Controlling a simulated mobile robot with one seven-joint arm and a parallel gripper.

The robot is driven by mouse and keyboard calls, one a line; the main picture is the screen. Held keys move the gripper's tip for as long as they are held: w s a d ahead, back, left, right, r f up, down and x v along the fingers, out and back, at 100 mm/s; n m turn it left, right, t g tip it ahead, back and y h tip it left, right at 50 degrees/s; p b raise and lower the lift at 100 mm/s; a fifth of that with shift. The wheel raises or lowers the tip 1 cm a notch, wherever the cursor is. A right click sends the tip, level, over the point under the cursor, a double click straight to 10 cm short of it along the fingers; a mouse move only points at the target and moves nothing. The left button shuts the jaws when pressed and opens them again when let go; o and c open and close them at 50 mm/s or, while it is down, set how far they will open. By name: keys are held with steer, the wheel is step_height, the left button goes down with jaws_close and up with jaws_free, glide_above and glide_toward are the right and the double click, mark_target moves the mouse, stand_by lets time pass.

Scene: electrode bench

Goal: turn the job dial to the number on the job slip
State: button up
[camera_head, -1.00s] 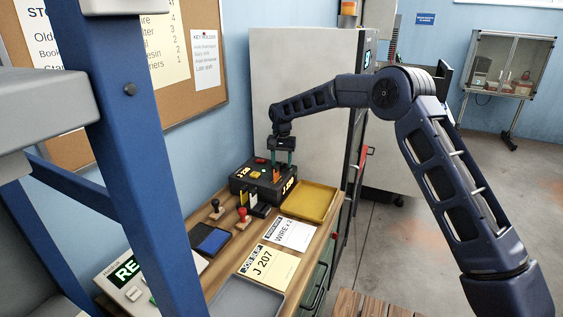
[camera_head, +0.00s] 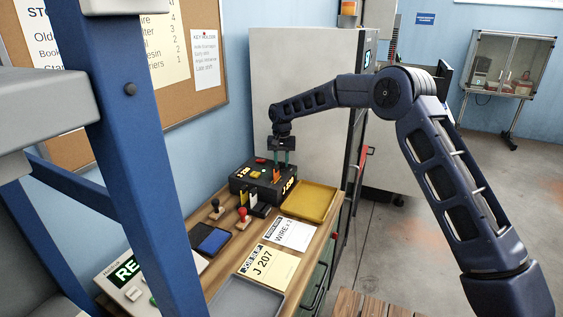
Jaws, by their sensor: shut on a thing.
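The job slip (camera_head: 268,267) is a yellow card on the bench that reads "J 207". The black job box (camera_head: 246,180) stands at the bench's far end, with yellow markings and a "J 20" reading on its front, its last part too small to read surely. My gripper (camera_head: 282,166) reaches down from above onto the top of this box. Its fingers are closed on a small part there, which looks like the job dial, an orange piece (camera_head: 277,176). The fingers and the small size hide most of the dial.
A yellow tray (camera_head: 327,212) lies right of the box. A white "WIRE x 2" card (camera_head: 291,236), a blue ink pad (camera_head: 213,241), stamps (camera_head: 243,214) and a grey tray (camera_head: 246,305) fill the bench. A tall grey cabinet (camera_head: 300,80) stands behind.

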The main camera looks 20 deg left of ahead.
steer(key=n, duration=1.2)
steer(key=shift+n, duration=2)
steer(key=o, duration=1)
steer(key=shift+c, duration=0.2)
steer(key=shift+r, duration=0.1)
